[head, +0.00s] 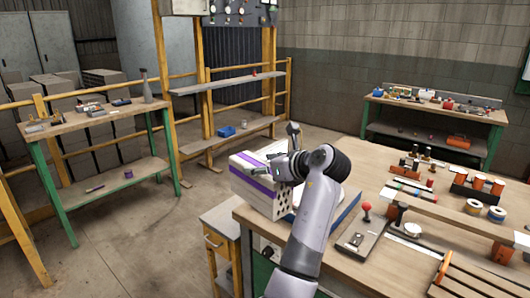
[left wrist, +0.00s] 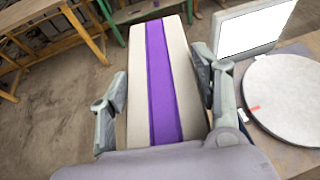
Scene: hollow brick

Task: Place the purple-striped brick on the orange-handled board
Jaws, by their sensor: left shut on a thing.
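The purple-striped brick (head: 254,183) is a large pale block with a purple band and small holes in its end face. It is at the near left corner of the wooden table, and I cannot tell whether it touches the top. My left gripper (head: 272,158) is shut on it from above. In the left wrist view the fingers (left wrist: 163,85) lie along both long sides of the brick (left wrist: 163,65). An orange-edged slatted wooden board (head: 480,280) lies at the lower right; I cannot tell whether this is the orange-handled board. My right gripper is out of view.
The wooden table (head: 375,180) carries a red-knobbed tool (head: 366,212), orange-capped cans (head: 478,181) and a raised plank (head: 435,207). The left wrist view shows a grey disc (left wrist: 285,98) and a white-faced panel (left wrist: 252,30) right of the brick. Open floor (head: 135,235) lies left.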

